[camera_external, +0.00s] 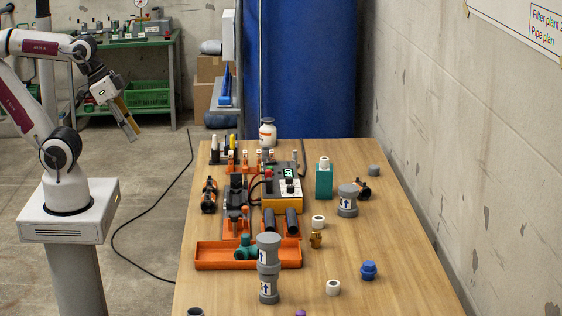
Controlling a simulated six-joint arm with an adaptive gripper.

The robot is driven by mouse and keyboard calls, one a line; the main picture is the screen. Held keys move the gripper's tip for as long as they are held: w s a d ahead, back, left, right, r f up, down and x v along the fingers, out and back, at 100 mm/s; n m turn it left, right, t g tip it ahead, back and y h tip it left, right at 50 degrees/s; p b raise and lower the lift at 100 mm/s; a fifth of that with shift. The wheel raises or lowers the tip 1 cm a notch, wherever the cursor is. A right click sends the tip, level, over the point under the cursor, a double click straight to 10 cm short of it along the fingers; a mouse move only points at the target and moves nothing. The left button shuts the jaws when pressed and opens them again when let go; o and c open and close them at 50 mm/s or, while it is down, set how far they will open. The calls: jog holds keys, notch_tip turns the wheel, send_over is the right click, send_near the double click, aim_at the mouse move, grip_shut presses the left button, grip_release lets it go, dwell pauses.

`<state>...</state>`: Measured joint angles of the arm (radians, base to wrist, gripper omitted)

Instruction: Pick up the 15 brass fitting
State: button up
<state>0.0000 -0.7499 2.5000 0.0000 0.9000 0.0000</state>
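A small brass fitting (316,239) stands on the wooden table (400,280), right of the orange tray. A white ring-shaped piece stands just behind it. My gripper (132,136) hangs in the air off the left side of the table, far from the brass fitting, with its fingers pointing down and to the right. No object shows between its fingers. The fingers lie close together in this view, so their opening is unclear. The "15" marking is too small to read.
An orange tray (215,257) with a teal fitting (246,250) lies left of the brass fitting. A tall grey pipe piece (268,270) stands at the tray's front right corner. A blue fitting (369,270) and white ring (333,288) are nearby. The right table edge is clear.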

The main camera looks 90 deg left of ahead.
jog(key=o, duration=0.5)
jog(key=shift+c, duration=0.2)
jog(key=shift+w, duration=0.15)
